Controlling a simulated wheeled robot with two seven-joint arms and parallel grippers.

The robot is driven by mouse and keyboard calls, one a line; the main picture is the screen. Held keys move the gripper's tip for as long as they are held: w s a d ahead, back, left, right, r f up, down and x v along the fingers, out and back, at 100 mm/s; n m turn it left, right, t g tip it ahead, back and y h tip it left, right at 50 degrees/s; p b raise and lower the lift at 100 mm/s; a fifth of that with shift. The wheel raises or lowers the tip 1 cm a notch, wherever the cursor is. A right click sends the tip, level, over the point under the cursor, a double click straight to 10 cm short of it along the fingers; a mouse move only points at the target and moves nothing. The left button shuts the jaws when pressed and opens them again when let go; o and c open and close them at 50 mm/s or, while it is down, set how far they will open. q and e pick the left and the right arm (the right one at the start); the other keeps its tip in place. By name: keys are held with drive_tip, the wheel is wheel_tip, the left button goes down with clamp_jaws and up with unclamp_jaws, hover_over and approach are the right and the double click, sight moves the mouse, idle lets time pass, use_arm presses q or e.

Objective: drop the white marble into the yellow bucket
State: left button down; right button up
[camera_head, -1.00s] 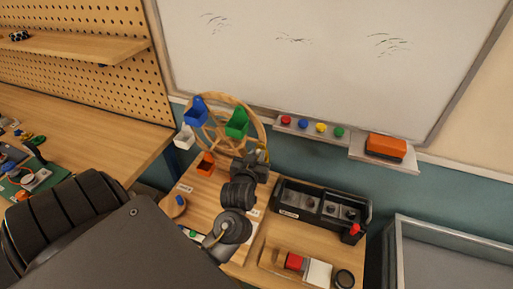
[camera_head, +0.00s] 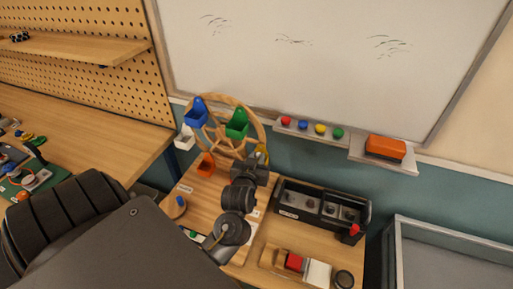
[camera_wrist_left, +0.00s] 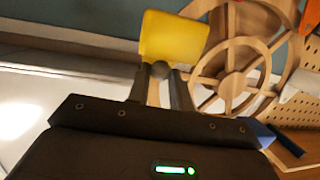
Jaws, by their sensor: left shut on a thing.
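The yellow bucket (camera_wrist_left: 172,38) hangs on the wooden wheel (camera_wrist_left: 235,75) and is large just beyond my left gripper (camera_wrist_left: 160,72) in the wrist view. In the head view only a sliver of the bucket (camera_head: 262,154) shows behind my left gripper (camera_head: 262,163), at the right side of the wheel (camera_head: 226,99). The left gripper's dark fingers are close together, their tips overlapping the bucket's lower edge in the wrist view. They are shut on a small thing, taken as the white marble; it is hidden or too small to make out. My right gripper is not in view.
The wheel also bears a blue bucket (camera_head: 196,116), a green bucket (camera_head: 237,125), a white bucket (camera_head: 184,137) and an orange bucket (camera_head: 205,165). A black rack (camera_head: 320,209) stands right of my arm. Colored magnets and an orange eraser (camera_head: 385,147) sit on the whiteboard ledge.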

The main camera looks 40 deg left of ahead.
sight(257, 148)
use_arm(q)
drive_tip(key=c, duration=1.2)
unclamp_jaws()
drive_tip(key=shift+o, duration=0.2)
wheel_tip(257, 148, up, 7)
drive_tip(key=p, duration=0.7)
